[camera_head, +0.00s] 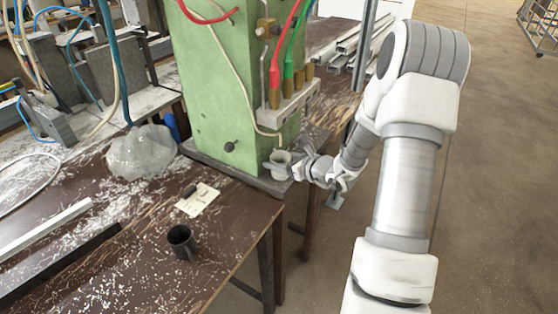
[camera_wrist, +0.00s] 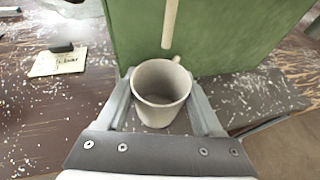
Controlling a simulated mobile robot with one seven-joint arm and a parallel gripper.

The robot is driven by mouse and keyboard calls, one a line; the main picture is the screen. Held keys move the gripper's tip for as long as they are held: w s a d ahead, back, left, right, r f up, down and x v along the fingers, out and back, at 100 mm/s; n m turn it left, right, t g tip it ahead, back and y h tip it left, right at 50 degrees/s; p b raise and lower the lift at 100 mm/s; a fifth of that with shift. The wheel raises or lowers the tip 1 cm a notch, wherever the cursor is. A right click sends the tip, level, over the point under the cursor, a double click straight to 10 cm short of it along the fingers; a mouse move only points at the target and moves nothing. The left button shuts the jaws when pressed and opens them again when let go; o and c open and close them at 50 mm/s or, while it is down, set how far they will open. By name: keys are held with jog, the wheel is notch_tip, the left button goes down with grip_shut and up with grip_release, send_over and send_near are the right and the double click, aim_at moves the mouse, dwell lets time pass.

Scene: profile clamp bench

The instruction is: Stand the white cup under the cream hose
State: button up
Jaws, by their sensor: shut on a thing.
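The white cup (camera_head: 279,158) is upright at the front of the green machine, between the fingers of my gripper (camera_head: 288,168). In the wrist view the cup (camera_wrist: 160,108) is seen from above with its open mouth empty, a finger on each side, and my gripper (camera_wrist: 161,100) is shut on it. The cream hose (camera_head: 232,75) runs down the green machine's front. Its lower end (camera_wrist: 170,25) hangs above the cup's far rim in the wrist view. I cannot tell whether the cup's bottom touches the ledge.
The green machine (camera_head: 220,90) stands on a dark base plate (camera_head: 232,174). Red and green hoses (camera_head: 275,70) hang at its fittings. A dark mug (camera_head: 181,241), a paper note (camera_head: 199,199) and a clear plastic bag (camera_head: 142,152) are on the bench to the left.

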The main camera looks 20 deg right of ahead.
jog(key=shift+f, duration=0.15)
jog(key=o, duration=1.5)
jog(key=shift+o, duration=0.2)
jog(key=shift+s+d, duration=0.1)
jog(key=s+d, duration=0.3)
jog(key=s, duration=0.6)
jog(key=shift+d+b, duration=0.35)
jog(key=shift+d, duration=0.05)
